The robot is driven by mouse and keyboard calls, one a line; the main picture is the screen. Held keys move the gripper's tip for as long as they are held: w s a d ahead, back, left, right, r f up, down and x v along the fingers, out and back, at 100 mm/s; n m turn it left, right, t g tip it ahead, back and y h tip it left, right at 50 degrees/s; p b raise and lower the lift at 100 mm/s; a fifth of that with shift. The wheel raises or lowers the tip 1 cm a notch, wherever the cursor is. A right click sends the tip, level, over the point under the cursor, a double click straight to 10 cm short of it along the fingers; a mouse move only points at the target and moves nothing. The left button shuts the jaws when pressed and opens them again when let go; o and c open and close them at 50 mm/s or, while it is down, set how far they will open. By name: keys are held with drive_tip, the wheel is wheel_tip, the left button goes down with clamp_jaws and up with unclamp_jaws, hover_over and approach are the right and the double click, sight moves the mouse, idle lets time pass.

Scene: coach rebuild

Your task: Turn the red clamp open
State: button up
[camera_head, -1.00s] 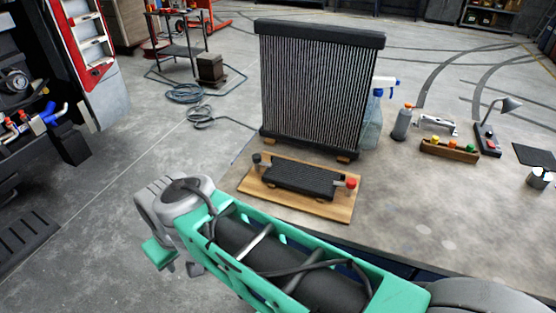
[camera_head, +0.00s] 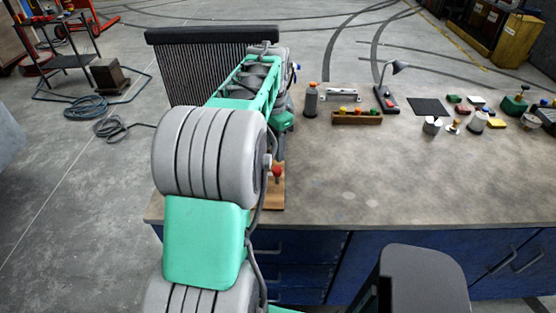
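The red clamp (camera_head: 277,171) is a small red knob on a grey fitting at the right end of the small dark cooler. It shows just right of my arm's large grey joint. The cooler itself and the black knob at its other end are hidden behind my arm. The wooden board (camera_head: 274,196) under them shows only at its right part. My forearm reaches away over the bench and its far end bends down behind the grey joint. My gripper's fingers are hidden there, so I cannot see their distance from the clamp.
The tall radiator (camera_head: 190,75) stands behind my arm. Small parts lie at the bench's far right. The middle of the bench top (camera_head: 400,185) is clear.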

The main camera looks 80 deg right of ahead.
sight(278, 168)
drive_tip(key=shift+m, duration=0.3)
drive_tip(key=f, duration=0.2)
drive_tip(key=s+f+p, duration=0.1)
drive_tip(key=f, duration=0.4)
drive_tip(key=shift+s+d+f, duration=0.15)
drive_tip(key=shift+d+f, duration=0.05)
drive_tip(key=shift+f, duration=0.2)
drive_tip(key=shift+c, duration=0.2)
clamp_jaws()
drive_tip(key=shift+r, duration=0.1)
